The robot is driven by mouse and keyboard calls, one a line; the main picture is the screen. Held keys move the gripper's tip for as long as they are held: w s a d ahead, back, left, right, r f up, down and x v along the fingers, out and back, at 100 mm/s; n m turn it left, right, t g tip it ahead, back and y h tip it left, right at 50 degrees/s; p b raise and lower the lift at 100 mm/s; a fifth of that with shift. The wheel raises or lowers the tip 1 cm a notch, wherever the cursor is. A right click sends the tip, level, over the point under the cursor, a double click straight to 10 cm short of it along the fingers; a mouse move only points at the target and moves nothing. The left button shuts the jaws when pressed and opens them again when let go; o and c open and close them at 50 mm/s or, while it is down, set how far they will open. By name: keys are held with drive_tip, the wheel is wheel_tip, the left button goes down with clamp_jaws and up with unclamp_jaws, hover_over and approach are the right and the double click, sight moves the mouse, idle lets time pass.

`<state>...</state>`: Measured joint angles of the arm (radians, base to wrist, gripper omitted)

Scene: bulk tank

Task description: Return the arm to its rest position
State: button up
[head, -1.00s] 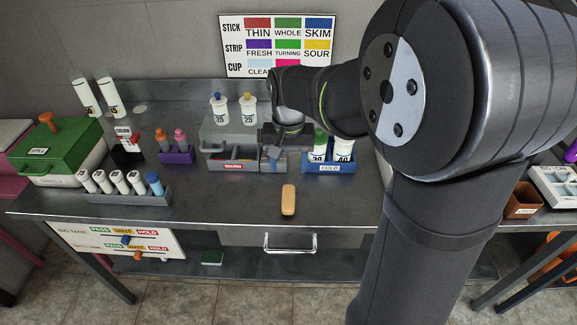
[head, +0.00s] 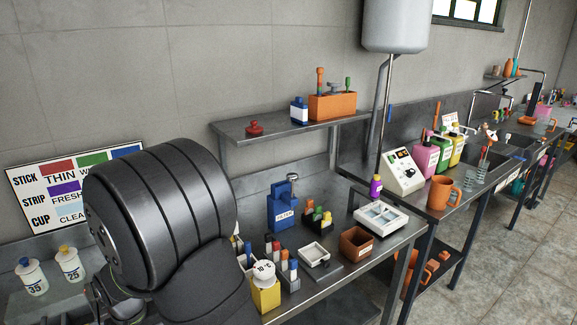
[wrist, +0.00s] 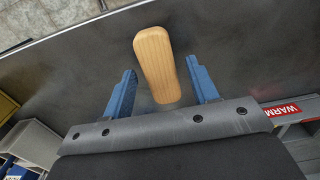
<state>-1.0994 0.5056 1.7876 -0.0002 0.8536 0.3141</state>
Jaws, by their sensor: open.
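My gripper (wrist: 160,68) is open in the wrist view, its two blue fingers well apart. A tan wooden block (wrist: 155,50) shows between and beyond the fingers, with a gap on each side. It seems to lie on the dark steel bench; how far below the fingers it is, I cannot tell. In the head view my dark arm fills the lower left, and the gripper and the block are out of sight there.
A red WARM label (wrist: 292,108) is right in the wrist view. In the head view, a white tank (head: 396,25) hangs above, a shelf (head: 285,130) holds an orange box (head: 332,107), and the bench carries a blue filter holder (head: 283,208) and a brown box (head: 356,242).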

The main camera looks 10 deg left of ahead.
wheel_tip(320, 180, up, 2)
drive_tip(key=shift+r, duration=0.85)
